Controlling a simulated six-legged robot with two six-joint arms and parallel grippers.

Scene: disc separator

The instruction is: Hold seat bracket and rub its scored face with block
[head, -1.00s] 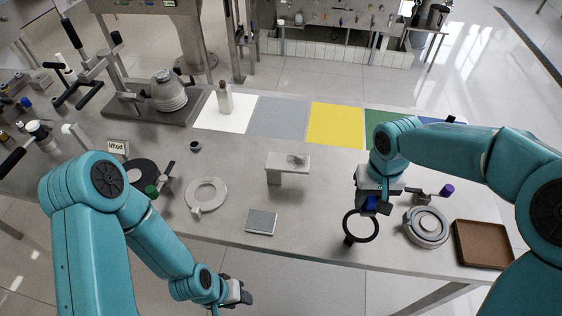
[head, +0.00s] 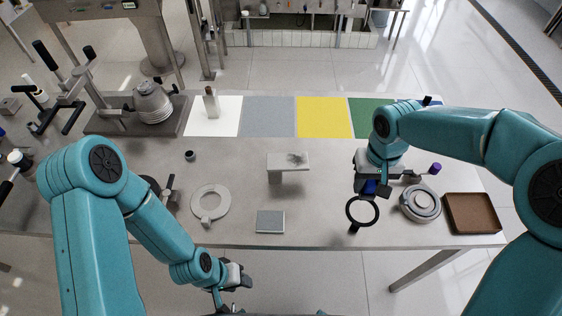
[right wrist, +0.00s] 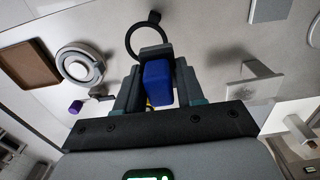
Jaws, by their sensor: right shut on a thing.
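The seat bracket (head: 289,160), a pale plate on a short upright post, stands mid-table. A dark scuffed patch marks its top face. My right gripper (head: 369,188) is shut on a blue block (right wrist: 158,83), right of the bracket and apart from it. A flat grey pad (head: 270,221) lies near the front edge.
A white ring (head: 196,207) lies left of the grey pad. A round metal disc part (head: 420,203) and a brown tray (head: 472,213) are at the right. Table around the bracket is clear.

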